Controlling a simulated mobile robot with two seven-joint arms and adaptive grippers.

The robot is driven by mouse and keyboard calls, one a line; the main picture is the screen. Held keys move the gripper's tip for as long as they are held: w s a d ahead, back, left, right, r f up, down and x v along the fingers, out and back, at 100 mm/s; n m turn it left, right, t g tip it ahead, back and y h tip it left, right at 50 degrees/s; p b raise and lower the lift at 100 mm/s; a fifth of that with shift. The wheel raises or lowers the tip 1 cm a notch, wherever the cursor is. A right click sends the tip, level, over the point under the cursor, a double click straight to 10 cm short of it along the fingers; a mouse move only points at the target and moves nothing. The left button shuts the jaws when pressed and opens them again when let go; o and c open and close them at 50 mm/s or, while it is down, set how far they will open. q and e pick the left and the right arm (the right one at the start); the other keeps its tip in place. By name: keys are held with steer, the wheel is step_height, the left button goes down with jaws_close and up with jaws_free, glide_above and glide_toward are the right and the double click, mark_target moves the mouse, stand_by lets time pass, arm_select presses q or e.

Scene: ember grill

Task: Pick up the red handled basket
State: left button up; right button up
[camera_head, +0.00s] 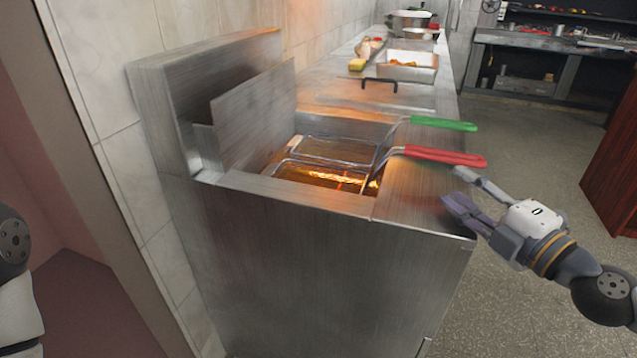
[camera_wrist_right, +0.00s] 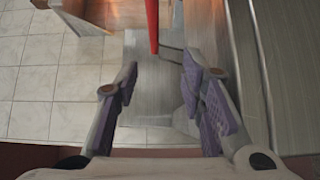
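The red handle (camera_head: 445,156) of the front fryer basket sticks out to the right over the steel counter. Its wire basket (camera_head: 325,178) sits down in the glowing fryer well. My right gripper (camera_head: 452,186) is open and empty, just below and in front of the handle's outer end. In the right wrist view the red handle (camera_wrist_right: 152,25) lies between the two lines of my open fingers (camera_wrist_right: 160,85), beyond their tips and not touching them. Only part of my left arm shows at the left edge; its gripper is out of view.
A second basket with a green handle (camera_head: 443,124) sits directly behind. The fryer's front wall (camera_head: 320,265) and counter edge are close to my right gripper. A metal tray (camera_head: 408,66) and pots stand farther back. The floor (camera_head: 530,150) to the right is open.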

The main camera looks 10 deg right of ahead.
mark_target(423, 157)
steer(key=shift+x, duration=1.05)
steer(key=w, duration=0.1)
steer(key=w+b, duration=0.1)
steer(key=w+f, duration=0.1)
steer(key=shift+w+a, duration=0.3)
steer(key=shift+a, duration=0.1)
steer(key=x, duration=0.2)
steer(key=b+x, duration=0.1)
steer(key=x, duration=0.1)
steer(key=r+b+x, duration=0.1)
steer(key=x, duration=0.1)
steer(key=shift+w+d, duration=0.1)
steer(key=shift+r, duration=0.4)
arm_select(q)
steer(key=shift+g, duration=0.9)
steer(key=s+f, duration=0.4)
arm_select(e)
jaws_close()
